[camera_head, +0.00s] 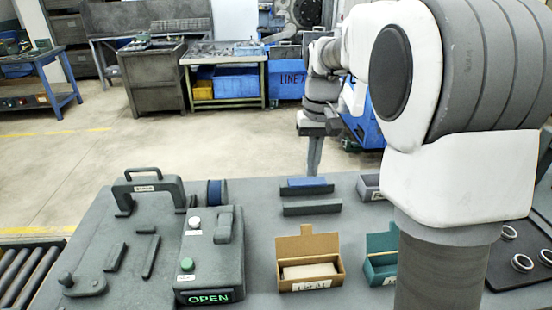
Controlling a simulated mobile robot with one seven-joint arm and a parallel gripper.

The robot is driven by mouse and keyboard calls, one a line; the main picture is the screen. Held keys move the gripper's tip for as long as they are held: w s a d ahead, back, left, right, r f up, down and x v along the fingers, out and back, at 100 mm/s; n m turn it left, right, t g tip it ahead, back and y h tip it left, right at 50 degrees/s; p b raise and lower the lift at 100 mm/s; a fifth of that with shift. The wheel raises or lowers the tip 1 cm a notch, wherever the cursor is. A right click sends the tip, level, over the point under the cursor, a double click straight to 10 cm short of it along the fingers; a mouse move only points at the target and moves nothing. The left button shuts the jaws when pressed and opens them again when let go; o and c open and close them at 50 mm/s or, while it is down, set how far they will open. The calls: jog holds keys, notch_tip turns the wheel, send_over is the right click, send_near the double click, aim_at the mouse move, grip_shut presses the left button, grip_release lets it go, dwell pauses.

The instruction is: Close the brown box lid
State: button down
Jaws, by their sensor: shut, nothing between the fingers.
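The brown box (309,285) stands on the grey table, right of the machine with the OPEN display. Its lid (307,246) stands up at the back edge, so the box is open. A pale block (309,271) lies inside it. My gripper (314,172) is shut and points down, farther back than the box and above the far part of the table. It is apart from the box and holds nothing.
A teal box (381,270) with its lid up stands right of the brown box, partly hidden by my arm. Grey holders (311,208) stand behind it, one with a blue piece. A black tray with rings (522,262) lies at far right.

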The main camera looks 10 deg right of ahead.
aim_at(307, 241)
jog(key=w+f+g, duration=0.3)
jog(key=w+f, duration=0.6)
jog(key=f, duration=0.3)
jog(key=x, duration=1)
jog(key=s+r, duration=0.2)
jog(key=s, duration=0.1)
jog(key=shift+s+d+r+p, duration=0.2)
jog(key=shift+s+p, duration=0.1)
jog(key=shift+p, duration=0.1)
